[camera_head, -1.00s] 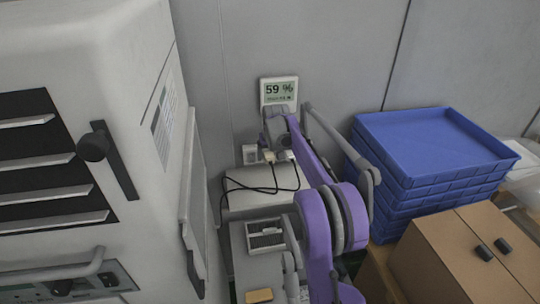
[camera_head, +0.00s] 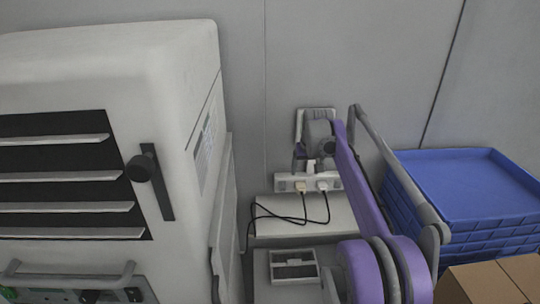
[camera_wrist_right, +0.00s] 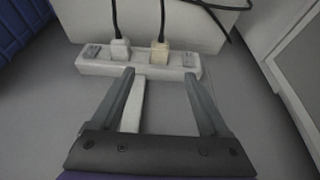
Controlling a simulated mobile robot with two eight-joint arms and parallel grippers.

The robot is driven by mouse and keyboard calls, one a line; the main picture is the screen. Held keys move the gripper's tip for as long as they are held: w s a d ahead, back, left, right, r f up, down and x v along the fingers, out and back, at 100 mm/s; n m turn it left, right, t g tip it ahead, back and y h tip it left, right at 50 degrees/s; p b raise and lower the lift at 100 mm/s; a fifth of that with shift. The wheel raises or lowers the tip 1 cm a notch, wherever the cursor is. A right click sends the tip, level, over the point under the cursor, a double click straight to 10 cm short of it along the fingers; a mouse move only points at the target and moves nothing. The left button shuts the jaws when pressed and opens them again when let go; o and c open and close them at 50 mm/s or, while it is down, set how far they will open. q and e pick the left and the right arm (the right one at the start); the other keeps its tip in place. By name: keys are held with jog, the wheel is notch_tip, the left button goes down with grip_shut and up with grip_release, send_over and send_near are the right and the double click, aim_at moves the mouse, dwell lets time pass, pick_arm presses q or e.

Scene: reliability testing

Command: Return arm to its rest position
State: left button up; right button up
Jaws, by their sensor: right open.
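My right arm, purple and grey, reaches up toward the grey wall in the head view. My right gripper (camera_head: 300,157) is in front of the wall, just above the white power strip (camera_head: 309,181), and partly hidden by its own wrist. In the right wrist view the gripper (camera_wrist_right: 159,74) is open, its two fingers apart and pointing toward the power strip (camera_wrist_right: 142,62). A narrow white bar (camera_wrist_right: 133,106) shows beside the left finger; I cannot tell what it is. My left gripper is not in view.
Two plugs with black cords (camera_head: 278,216) sit in the strip. A large white cabinet (camera_head: 190,95) stands left. Blue stacked trays (camera_head: 470,185) and a cardboard box (camera_head: 490,283) are at right.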

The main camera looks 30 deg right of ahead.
jog(key=s+a+f+n, duration=0.1)
jog(key=s+a, duration=0.2)
jog(key=a, duration=0.3)
jog(key=s+a+n+t, duration=0.1)
jog(key=s+a, duration=0.2)
jog(key=a, duration=0.3)
jog(key=s+a+f+n, duration=0.1)
jog(key=s+a, duration=0.2)
jog(key=a, duration=0.3)
jog(key=s+a+f+n+y, duration=0.1)
jog(key=s+a+f, duration=0.5)
jog(key=s, duration=0.3)
jog(key=s+a+f+n+t+y, duration=0.1)
jog(key=s+a+f, duration=0.5)
jog(key=s+a, duration=0.2)
jog(key=shift+s+f+n, duration=0.3)
jog(key=shift+s+n, duration=0.1)
jog(key=shift+s, duration=0.1)
